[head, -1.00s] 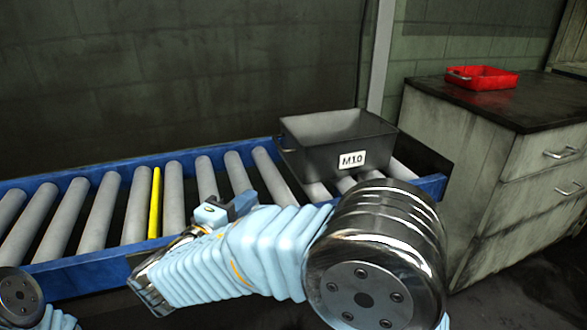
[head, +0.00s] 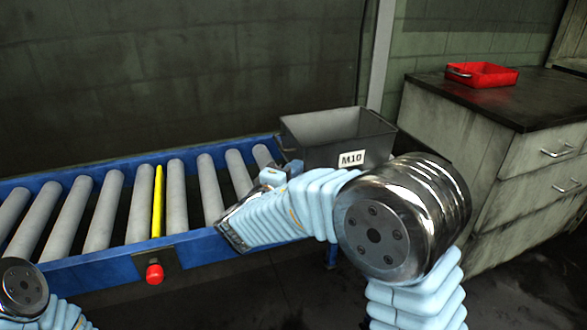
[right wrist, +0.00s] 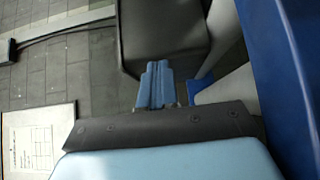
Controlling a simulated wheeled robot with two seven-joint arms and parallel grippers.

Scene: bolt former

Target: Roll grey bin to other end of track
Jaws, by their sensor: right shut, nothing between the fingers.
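The grey bin (head: 315,156), dark and open-topped with a white "M10" label, sits upright at the right end of the roller track (head: 97,272). My right gripper (head: 292,168) is shut and empty, low beside the bin's left end. In the right wrist view its closed blue fingers (right wrist: 156,84) point at the bin's dark wall (right wrist: 165,28). I cannot tell whether they touch it. Part of my left arm shows at the lower left, but its gripper is out of view. My right arm hides the track's near right end.
A red button (head: 154,274) sticks out from the front rail. Rollers left of the bin are clear. A cabinet (head: 500,170) with a red tray (head: 482,76) stands at the right.

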